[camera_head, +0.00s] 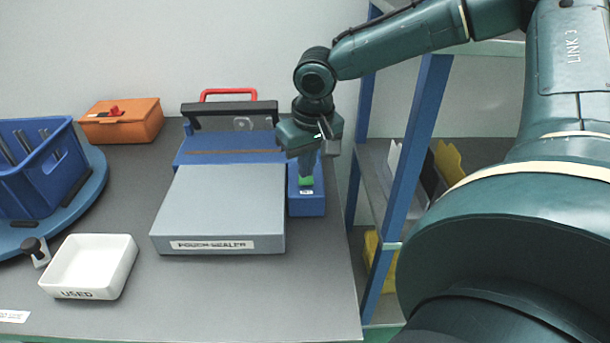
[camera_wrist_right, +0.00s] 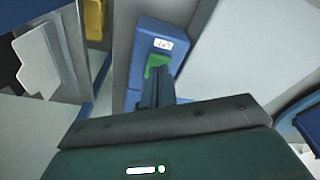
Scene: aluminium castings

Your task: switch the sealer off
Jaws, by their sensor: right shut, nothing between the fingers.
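The pouch sealer (camera_head: 218,205) stands on the table, with a grey front platform and a blue body (camera_head: 230,150) behind it. Its raised dark bar (camera_head: 232,117) carries a red handle (camera_head: 228,93). On its right side is a blue switch box (camera_head: 307,204) with a green switch (camera_head: 306,182). My right gripper (camera_head: 306,176) points down, shut and empty, with its tips at the green switch. In the right wrist view the shut fingers (camera_wrist_right: 157,75) overlap the lower edge of the green switch (camera_wrist_right: 158,61) on the blue box (camera_wrist_right: 146,32). Contact cannot be told. My left gripper is out of view.
A white tray marked USED (camera_head: 93,262) is at the front left. A blue crate (camera_head: 40,175) stands on a blue round turntable (camera_head: 95,185). An orange box (camera_head: 122,122) sits at the back. A blue-framed shelf (camera_head: 412,150) stands right of the table.

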